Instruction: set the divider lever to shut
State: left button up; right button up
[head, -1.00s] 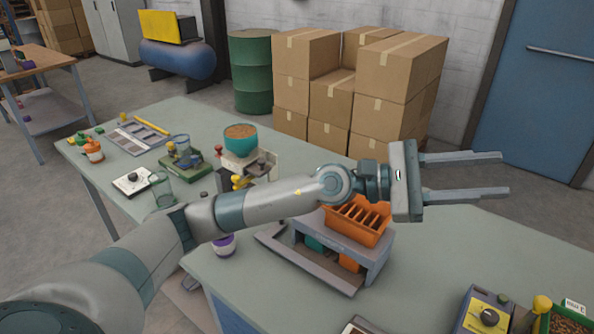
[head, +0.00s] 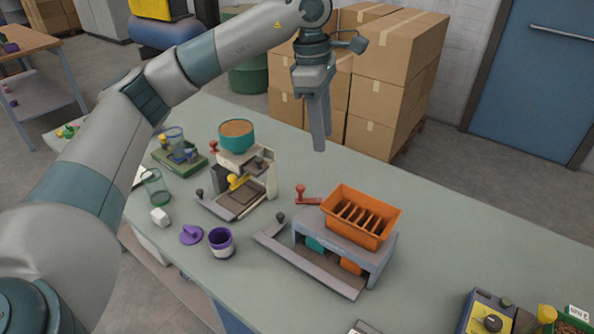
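The divider is a grey housing (head: 345,238) with a slotted orange hopper (head: 361,215) on top, standing on the table right of the middle. A lever with a red knob (head: 300,189) sticks out from its back left side. A second lever with a dark knob (head: 281,217) stands at its front left by the grey tray. My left gripper (head: 322,143) points down, high above and behind the divider, touching nothing. Its fingers show nearly edge-on, one partly behind the other, apart and empty. My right gripper is not in view.
Left of the divider stands a press-like device (head: 245,180) with a teal bowl (head: 237,134). A purple cup (head: 221,242), a purple lid (head: 191,235) and a white cube (head: 160,217) lie nearby. A yellow-fronted box (head: 487,312) stands at the front right.

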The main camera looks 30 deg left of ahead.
pick_arm(q)
notch_tip(320, 180, up, 2)
jog(key=r+n+y, duration=0.1)
jog(key=y, duration=0.1)
send_over(300, 186)
jog(key=shift+f, duration=0.25)
jog(key=shift+f, duration=0.1)
notch_tip(300, 186, down, 16)
jog(key=p, duration=0.6)
jog(key=shift+f, duration=0.7)
jog(key=shift+c, duration=0.6)
grip_shut()
